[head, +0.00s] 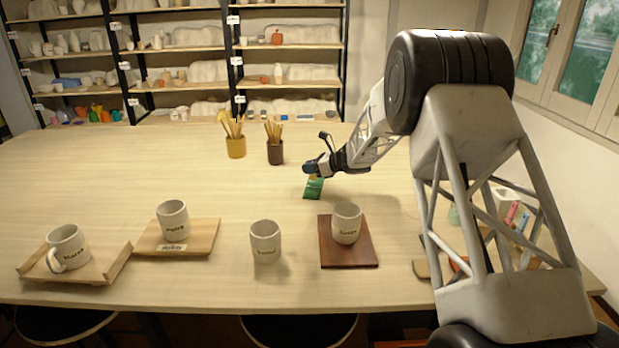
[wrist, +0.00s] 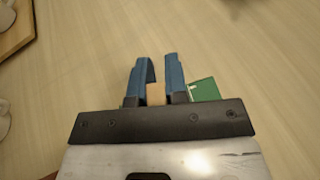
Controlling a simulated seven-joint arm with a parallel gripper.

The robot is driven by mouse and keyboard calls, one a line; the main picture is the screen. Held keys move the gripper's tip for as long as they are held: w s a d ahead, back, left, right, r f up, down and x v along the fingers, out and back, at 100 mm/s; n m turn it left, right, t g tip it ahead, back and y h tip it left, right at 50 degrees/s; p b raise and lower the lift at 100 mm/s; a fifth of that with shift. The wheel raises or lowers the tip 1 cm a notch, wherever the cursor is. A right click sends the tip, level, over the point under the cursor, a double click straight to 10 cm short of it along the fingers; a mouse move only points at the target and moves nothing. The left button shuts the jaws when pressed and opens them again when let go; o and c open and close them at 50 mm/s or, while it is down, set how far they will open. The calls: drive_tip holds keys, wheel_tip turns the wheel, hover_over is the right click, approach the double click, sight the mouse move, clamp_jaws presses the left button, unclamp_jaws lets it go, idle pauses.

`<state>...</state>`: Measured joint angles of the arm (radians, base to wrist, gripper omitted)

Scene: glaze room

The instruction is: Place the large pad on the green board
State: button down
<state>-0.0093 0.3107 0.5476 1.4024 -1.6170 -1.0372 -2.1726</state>
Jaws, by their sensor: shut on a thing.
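My gripper (head: 311,168) is over the middle of the table, next to the small green board (head: 313,190). In the wrist view its blue fingers (wrist: 157,62) are closed on a small tan block (wrist: 156,94), which I take to be the large pad. A yellowish edge of it shows just under the fingers in the head view. The green board shows to the right of the fingers in the wrist view (wrist: 204,89), partly hidden by the gripper. I cannot tell whether the pad touches the board.
A mug (head: 346,224) stands on a dark red board (head: 331,258), and another mug (head: 265,242) stands on bare table. Two mugs on wooden trays are at left. Yellow (head: 236,147) and brown (head: 275,152) brush pots stand behind. The left back table is clear.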

sight(310, 186)
drive_tip(key=shift+f, duration=1.85)
drive_tip(key=shift+f, duration=0.1)
drive_tip(key=c, duration=1.1)
unclamp_jaws()
drive_tip(key=shift+c, duration=0.2)
drive_tip(key=v, duration=1.2)
